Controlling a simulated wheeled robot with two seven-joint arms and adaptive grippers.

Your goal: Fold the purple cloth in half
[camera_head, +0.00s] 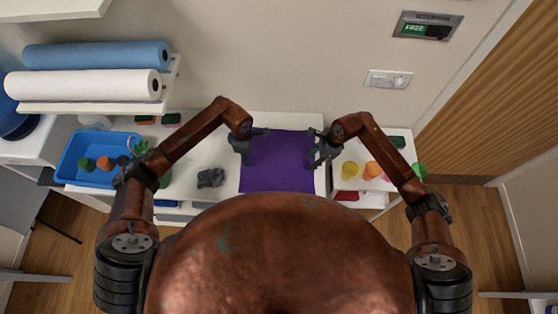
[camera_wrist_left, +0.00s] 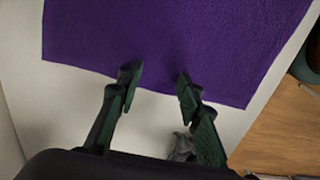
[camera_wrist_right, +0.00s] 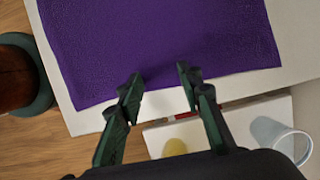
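The purple cloth (camera_head: 277,162) lies flat and spread out on the white table (camera_head: 222,185), with its surface smooth in the head view. My left gripper (camera_head: 254,145) is at the cloth's left edge, and my right gripper (camera_head: 316,145) is at its right edge. In the left wrist view the open fingers (camera_wrist_left: 157,82) reach over the edge of the cloth (camera_wrist_left: 165,40). In the right wrist view the open fingers (camera_wrist_right: 160,82) reach over the opposite edge of the cloth (camera_wrist_right: 155,40). Nothing is between either pair of fingers except cloth below; I cannot tell whether the fingertips touch it.
A grey object (camera_head: 210,178) lies left of the cloth. A blue bin (camera_head: 88,160) with several items stands further left. At right, a lower white surface holds a yellow cup (camera_head: 350,170) and an orange item (camera_head: 373,170). Paper rolls (camera_head: 85,85) sit on a shelf above.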

